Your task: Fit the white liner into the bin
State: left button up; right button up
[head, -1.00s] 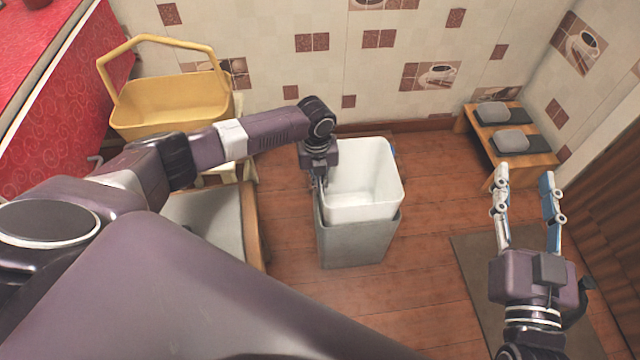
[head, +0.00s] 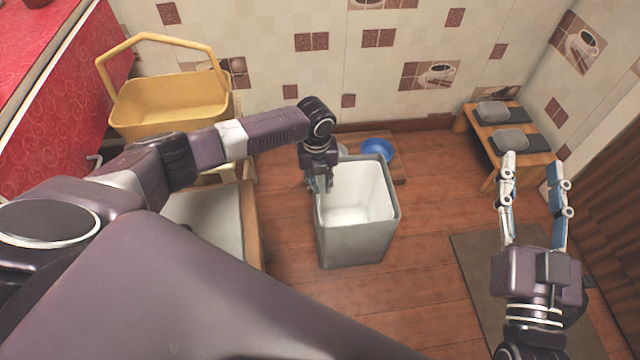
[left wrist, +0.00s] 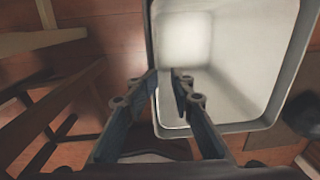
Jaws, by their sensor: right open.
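The grey bin (head: 352,246) stands upright on the floor in the middle of the head view. The white liner (head: 368,192) is down inside it, with its pale inner walls and floor showing; the bin's grey rim surrounds it. Both also show in the left wrist view, the liner (left wrist: 235,60) inside the bin rim (left wrist: 291,75). My left gripper (head: 320,186) is at the bin's left rim; in the wrist view its fingertips (left wrist: 166,75) are apart, with no liner edge visibly pinched between them. My right gripper (head: 536,160) is open and empty, off to the right.
A blue bowl (head: 377,150) sits on a low wooden board behind the bin. A yellow basket (head: 170,103) stands at left, a small wooden bench (head: 535,160) at right by the wall. A dark mat (head: 470,262) lies right of the bin; floor between is clear.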

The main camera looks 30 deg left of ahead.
pick_arm(q)
jog(key=shift+s+f, duration=0.15)
jog(key=shift+f, duration=0.15)
jog(key=shift+r, duration=0.2)
notch_tip(320, 180, up, 12)
jog(key=shift+a, duration=0.25)
jog(key=shift+f, duration=0.1)
